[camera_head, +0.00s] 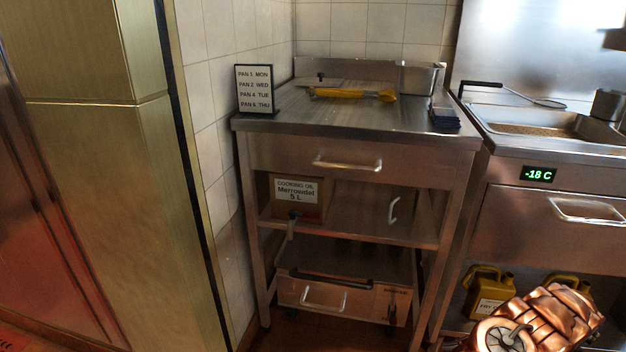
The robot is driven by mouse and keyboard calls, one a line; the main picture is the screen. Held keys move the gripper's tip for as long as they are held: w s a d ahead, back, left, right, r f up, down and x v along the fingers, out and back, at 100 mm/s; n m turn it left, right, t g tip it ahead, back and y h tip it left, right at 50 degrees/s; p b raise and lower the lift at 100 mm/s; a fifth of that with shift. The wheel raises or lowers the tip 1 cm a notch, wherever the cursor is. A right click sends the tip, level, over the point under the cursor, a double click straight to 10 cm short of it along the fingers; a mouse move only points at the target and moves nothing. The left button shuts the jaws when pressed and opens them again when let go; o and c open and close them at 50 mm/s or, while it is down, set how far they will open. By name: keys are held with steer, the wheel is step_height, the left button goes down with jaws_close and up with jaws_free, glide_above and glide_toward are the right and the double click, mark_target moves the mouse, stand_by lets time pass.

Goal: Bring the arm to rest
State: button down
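A copper-coloured segmented part of my arm (545,318) shows at the bottom right corner, with a round pale end face toward the lower left. It overlaps the view of the fryer unit's lower shelf. My gripper's fingers do not show, so I cannot see whether they are open or shut.
A steel worktable (340,120) stands in the middle, bearing a sign (255,88), a yellow-handled tool (350,94) and dark folded cloths (444,117). A fryer unit (515,195) stands at right, with yellow jugs (487,285) below. A brass-coloured column (110,170) is at left.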

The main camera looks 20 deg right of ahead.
steer(key=w+a+r+n+g+p, duration=0.25)
steer(key=a+r, duration=0.35)
steer(key=r, duration=0.4)
steer(key=w+a+r+n+g+p, duration=0.1)
steer(key=w+a+r+n+p, duration=0.25)
steer(key=a+r, duration=0.45)
steer(key=w+a+r+n+g+p, duration=0.15)
steer(key=a+r+p, duration=0.3)
steer(key=r, duration=0.65)
steer(key=s+a+r+n+g+p, duration=0.2)
steer(key=s+a+r+n+p, duration=0.15)
steer(key=a+r, duration=0.6)
steer(key=s+a+r+n+g+h+p, duration=0.1)
steer(key=s+a+r+n+h+p, duration=0.3)
steer(key=r, duration=0.4)
steer(key=s+a+r+n+g+h+p, duration=0.1)
steer(key=s+a+r+n+p, duration=0.1)
steer(key=s+a+r+p, duration=0.4)
steer(key=s+d+r+n+h+p, duration=0.1)
steer(key=s+r+n+h+p, duration=0.1)
steer(key=s+r, duration=0.4)
steer(key=s+d+r+n+t+h+p, duration=0.1)
steer(key=s+d+r+n+h+p, duration=0.1)
steer(key=s+r+p, duration=0.4)
steer(key=s+h, duration=0.1)
steer(key=s, duration=0.4)
steer(key=shift+s+d+r+t+h+p, duration=0.2)
steer(key=shift+d+t+h+p, duration=0.1)
steer(key=shift+h+p, duration=0.1)
